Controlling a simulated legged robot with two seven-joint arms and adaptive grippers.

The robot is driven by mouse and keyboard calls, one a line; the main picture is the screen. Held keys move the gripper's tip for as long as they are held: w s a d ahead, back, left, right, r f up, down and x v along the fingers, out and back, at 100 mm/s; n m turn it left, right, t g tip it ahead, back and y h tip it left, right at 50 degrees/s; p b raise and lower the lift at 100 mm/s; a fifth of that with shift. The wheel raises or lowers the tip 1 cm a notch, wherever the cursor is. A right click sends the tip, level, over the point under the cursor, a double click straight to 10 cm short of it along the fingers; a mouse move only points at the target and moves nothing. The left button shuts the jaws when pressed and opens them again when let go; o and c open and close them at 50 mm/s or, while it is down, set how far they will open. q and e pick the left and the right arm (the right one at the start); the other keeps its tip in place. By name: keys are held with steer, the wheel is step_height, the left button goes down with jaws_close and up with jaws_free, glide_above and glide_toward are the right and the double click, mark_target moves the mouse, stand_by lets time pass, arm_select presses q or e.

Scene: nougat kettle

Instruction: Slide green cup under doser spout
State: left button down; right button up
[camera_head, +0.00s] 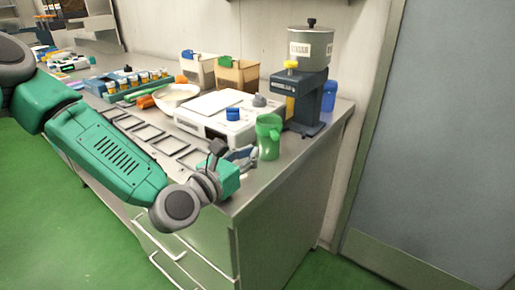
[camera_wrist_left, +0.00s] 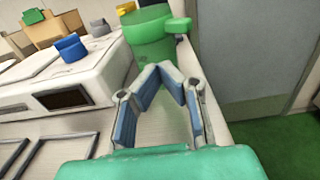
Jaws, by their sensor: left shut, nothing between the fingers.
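The green cup (camera_head: 268,142) stands upright near the right end of the steel counter, in front of the grey doser (camera_head: 310,88) with its drum-shaped hopper. In the wrist view the cup (camera_wrist_left: 150,40) is just beyond my fingertips, its handle pointing right. My left gripper (camera_head: 250,155) is low over the counter at the cup's near left side. Its fingers (camera_wrist_left: 164,72) are shut with nothing between them; whether they touch the cup I cannot tell. The doser's spout is hard to make out behind the cup. My right gripper is out of view.
A white scale-like box (camera_head: 215,120) with a blue knob (camera_head: 233,114) stands left of the cup. A white bowl (camera_head: 176,95), two bins (camera_head: 238,77) and a rack of small jars (camera_head: 135,83) are farther left. The counter's edge lies close on the right.

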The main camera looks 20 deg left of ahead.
mark_target(260, 143)
arm_select(q)
steer(key=x, duration=0.2)
steer(key=shift+w+d, duration=0.25)
steer(key=shift+d, duration=0.05)
steer(key=shift+w, duration=0.3)
steer(key=shift+w+a+f, duration=0.1)
steer(key=shift+a, duration=0.6)
steer(key=shift+d, duration=0.1)
steer(key=b+x, duration=0.1)
steer(key=x, duration=0.2)
steer(key=b+x, duration=0.2)
steer(key=x, duration=0.1)
steer(key=b+x, duration=0.1)
steer(key=x, duration=0.3)
steer(key=shift+d+f+b, duration=0.2)
steer(key=shift+d+b, duration=0.1)
steer(key=shift+w+r, duration=0.1)
steer(key=shift+w, duration=0.25)
steer(key=shift+r, duration=0.1)
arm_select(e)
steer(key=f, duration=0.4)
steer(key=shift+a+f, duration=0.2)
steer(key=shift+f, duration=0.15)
arm_select(q)
steer(key=shift+d, duration=0.15)
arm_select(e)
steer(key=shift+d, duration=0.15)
